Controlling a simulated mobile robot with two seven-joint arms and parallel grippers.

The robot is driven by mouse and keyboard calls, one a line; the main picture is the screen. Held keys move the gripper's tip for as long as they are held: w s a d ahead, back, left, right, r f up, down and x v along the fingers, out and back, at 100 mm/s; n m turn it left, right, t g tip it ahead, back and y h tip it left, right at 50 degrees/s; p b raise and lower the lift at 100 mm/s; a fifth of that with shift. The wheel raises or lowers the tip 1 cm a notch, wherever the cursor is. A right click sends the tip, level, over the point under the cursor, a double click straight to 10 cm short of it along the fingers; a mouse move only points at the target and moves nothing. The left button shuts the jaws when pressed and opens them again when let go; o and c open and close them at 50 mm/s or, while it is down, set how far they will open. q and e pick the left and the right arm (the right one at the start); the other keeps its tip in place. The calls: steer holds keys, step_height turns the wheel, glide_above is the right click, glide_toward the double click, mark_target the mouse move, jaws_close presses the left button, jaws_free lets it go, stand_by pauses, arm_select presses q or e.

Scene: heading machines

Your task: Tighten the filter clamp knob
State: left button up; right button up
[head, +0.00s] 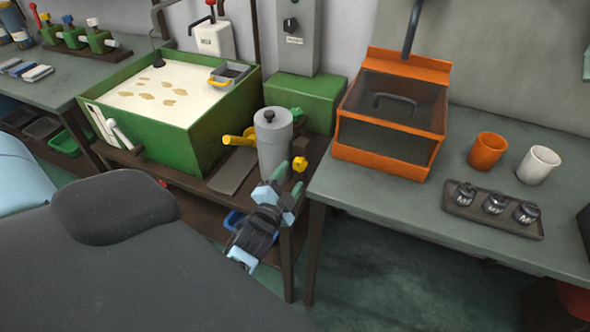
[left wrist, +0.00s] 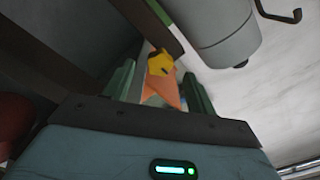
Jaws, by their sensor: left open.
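A small yellow knob (head: 300,164), which looks like the filter clamp knob, sits at the right side of a grey filter cylinder (head: 274,145). My left gripper (head: 292,178) is open, with its green fingers pointing up at the knob from just below and in front. In the left wrist view the knob (left wrist: 160,63) shows between and beyond the two open fingers (left wrist: 158,88), apart from them. The grey cylinder (left wrist: 215,30) is at the upper right there. My right gripper is not in view.
A yellow handle (head: 238,139) sticks out left of the cylinder. A green tank (head: 190,140) stands at left. The right bench (head: 340,190) holds an orange box (head: 385,160), two cups and a tray (head: 480,222); its edge and leg are close to my left gripper.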

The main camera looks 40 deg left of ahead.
arm_select(q)
steer(key=v, duration=0.2)
steer(key=shift+s, duration=0.35)
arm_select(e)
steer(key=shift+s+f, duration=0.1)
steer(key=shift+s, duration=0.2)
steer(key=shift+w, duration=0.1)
arm_select(q)
steer(key=s+d+f+n+g+h+p, duration=0.1)
steer(key=s+d+f+n+g+h, duration=0.1)
steer(key=s, duration=0.8)
steer(key=s+d+f+n+g+h+p, duration=0.2)
steer(key=s+d+f, duration=0.4)
steer(key=s, duration=0.4)
steer(key=s+d+f+n+g+h+p, duration=0.2)
steer(key=s+d+f+g, duration=0.2)
steer(key=s, duration=0.6)
steer(key=shift+s+d+f+g, duration=0.3)
steer(key=shift+d+f, duration=0.15)
steer(key=shift+d, duration=0.2)
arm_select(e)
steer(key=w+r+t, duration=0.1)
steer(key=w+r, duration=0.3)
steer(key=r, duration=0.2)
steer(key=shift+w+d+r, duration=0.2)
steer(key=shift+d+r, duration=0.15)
